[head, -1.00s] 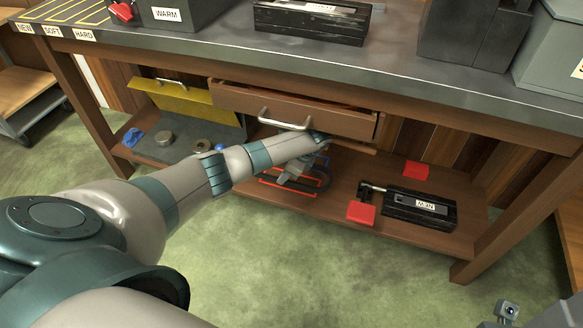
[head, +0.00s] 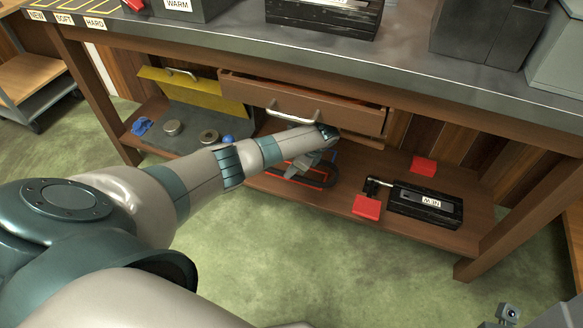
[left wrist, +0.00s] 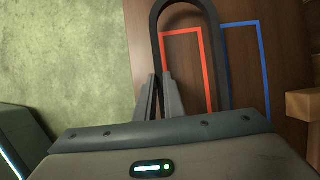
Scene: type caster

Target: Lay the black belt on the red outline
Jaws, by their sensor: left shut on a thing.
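The black belt (left wrist: 222,62) is a long closed loop over the wooden lower shelf. My left gripper (left wrist: 160,88) is shut on its left strand in the left wrist view. The red outline (left wrist: 211,75) is drawn on the shelf and shows inside the loop, with the belt's curved end beyond the outline's far edge. I cannot tell whether the belt touches the shelf. In the head view my left gripper (head: 304,165) is under the drawer, with the belt (head: 331,172) partly hidden by it.
A blue outline (left wrist: 265,65) lies right of the red one. The open drawer (head: 345,115) hangs close above my left arm. Pucks (head: 209,136) sit at left.

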